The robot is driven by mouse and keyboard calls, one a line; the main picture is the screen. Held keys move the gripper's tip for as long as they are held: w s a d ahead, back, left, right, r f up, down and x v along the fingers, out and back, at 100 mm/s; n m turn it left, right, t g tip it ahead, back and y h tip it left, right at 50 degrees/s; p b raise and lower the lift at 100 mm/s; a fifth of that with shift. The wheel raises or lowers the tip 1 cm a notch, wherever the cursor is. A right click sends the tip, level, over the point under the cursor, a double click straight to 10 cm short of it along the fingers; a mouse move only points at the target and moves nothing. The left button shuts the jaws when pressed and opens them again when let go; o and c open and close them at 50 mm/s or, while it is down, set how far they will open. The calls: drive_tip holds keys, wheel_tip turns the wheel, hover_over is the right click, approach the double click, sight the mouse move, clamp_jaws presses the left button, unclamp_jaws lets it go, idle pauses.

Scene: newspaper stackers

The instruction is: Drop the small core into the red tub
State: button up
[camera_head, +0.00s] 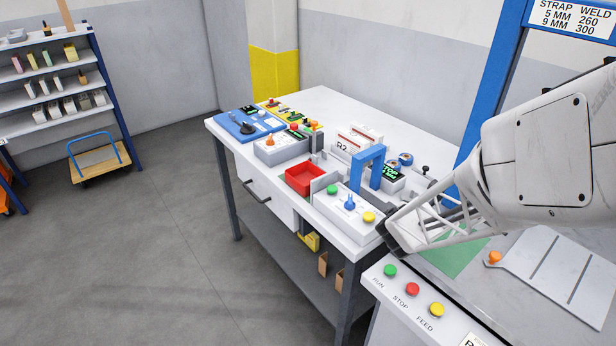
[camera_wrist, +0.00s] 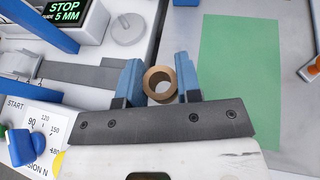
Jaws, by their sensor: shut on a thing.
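The small core (camera_wrist: 148,82) is a short brown cardboard ring, seen in the wrist view with its hole facing the camera. My gripper (camera_wrist: 160,80) has its two blue fingers on either side of the core and is shut on it. The core hangs over the area by the seam between the white bench and the grey surface, left of the green mat. The red tub (camera_head: 305,175) sits on the bench in the head view, left of my gripper and apart from it. It does not show in the wrist view. In the head view my arm hides the fingertips and core.
A control box (camera_head: 347,204) with green, blue and yellow knobs stands between the tub and my arm. A blue arch (camera_head: 367,168) rises behind it. A green mat (camera_wrist: 238,75) lies to the right in the wrist view. A dark display (camera_wrist: 68,11) reads STOP 5 MM.

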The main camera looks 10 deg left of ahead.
drive_tip(key=w+a+r+n+t+y, duration=0.1)
drive_tip(key=w+a+r+n+y, duration=0.15)
drive_tip(key=w+r, duration=0.4)
drive_tip(key=w+a+r+n+y, duration=0.1)
drive_tip(key=w+a+r, duration=0.2)
drive_tip(key=w, duration=0.6)
drive_tip(key=w+a+r+n+t+y, duration=0.1)
drive_tip(key=w+a+r+y, duration=0.2)
drive_tip(key=w, duration=0.5)
drive_tip(key=s+a+f+m+g+h, duration=0.1)
drive_tip(key=s+a+m+h, duration=0.1)
drive_tip(key=a, duration=0.9)
drive_tip(key=s+a+f+m+h, duration=0.2)
drive_tip(key=a+h, duration=0.2)
drive_tip(key=a, duration=0.8)
drive_tip(key=shift+a+g+h, duration=0.2)
drive_tip(key=shift+g+h, duration=0.15)
drive_tip(key=shift+g, duration=0.05)
drive_tip(key=shift+f+m, duration=0.25)
drive_tip(key=shift+f, duration=0.05)
drive_tip(key=shift+f, duration=2.85)
